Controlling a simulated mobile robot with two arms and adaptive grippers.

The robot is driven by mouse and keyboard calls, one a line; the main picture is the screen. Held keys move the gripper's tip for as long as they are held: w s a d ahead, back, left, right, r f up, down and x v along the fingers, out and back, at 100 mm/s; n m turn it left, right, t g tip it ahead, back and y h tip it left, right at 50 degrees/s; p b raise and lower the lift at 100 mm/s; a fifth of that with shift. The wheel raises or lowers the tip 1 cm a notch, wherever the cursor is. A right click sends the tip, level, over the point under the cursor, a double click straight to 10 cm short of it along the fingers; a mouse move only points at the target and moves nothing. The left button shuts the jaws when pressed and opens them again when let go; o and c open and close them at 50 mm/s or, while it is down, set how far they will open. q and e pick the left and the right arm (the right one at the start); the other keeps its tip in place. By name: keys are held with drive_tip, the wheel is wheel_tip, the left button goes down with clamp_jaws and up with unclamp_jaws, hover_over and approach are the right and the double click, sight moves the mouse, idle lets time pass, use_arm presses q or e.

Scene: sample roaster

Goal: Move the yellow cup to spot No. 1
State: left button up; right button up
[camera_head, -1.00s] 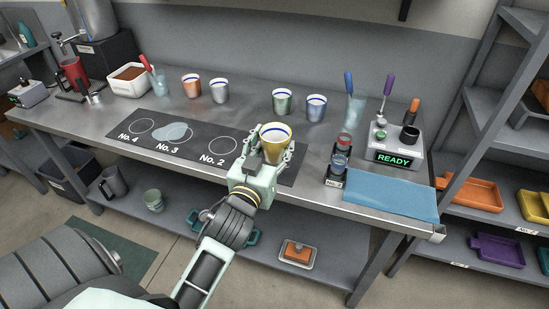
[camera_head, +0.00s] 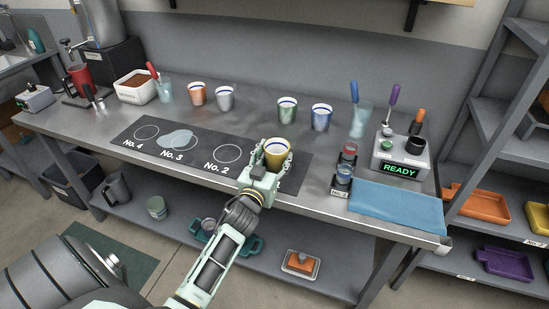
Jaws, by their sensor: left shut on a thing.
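The yellow cup (camera_head: 276,160) is upright, with a white inside and a blue band near its rim. My left gripper (camera_head: 277,158) is shut on it from the front. The cup is at the right end of the dark mat (camera_head: 190,159), right of spot No. 2 (camera_head: 228,153). No label or ring for spot No. 1 shows; the cup and gripper cover that part of the mat. I cannot tell whether the cup's base touches the mat. My right gripper is not in view.
A pale blue puddle-like patch (camera_head: 176,140) lies at spot No. 3. A green-banded cup (camera_head: 287,110) and a blue cup (camera_head: 321,117) stand behind the yellow cup. Small jars (camera_head: 343,174), a device reading READY (camera_head: 400,170) and a blue cloth (camera_head: 398,208) are to the right.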

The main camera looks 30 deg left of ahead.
use_arm(q)
drive_tip(key=o, duration=1.3)
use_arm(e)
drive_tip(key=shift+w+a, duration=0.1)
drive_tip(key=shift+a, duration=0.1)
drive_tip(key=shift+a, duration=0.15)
use_arm(q)
drive_tip(key=shift+r, duration=0.1)
drive_tip(key=v, duration=1.1)
drive_tip(key=shift+b, duration=0.3)
drive_tip(key=shift+s+d, duration=0.2)
drive_tip(key=shift+s, duration=0.3)
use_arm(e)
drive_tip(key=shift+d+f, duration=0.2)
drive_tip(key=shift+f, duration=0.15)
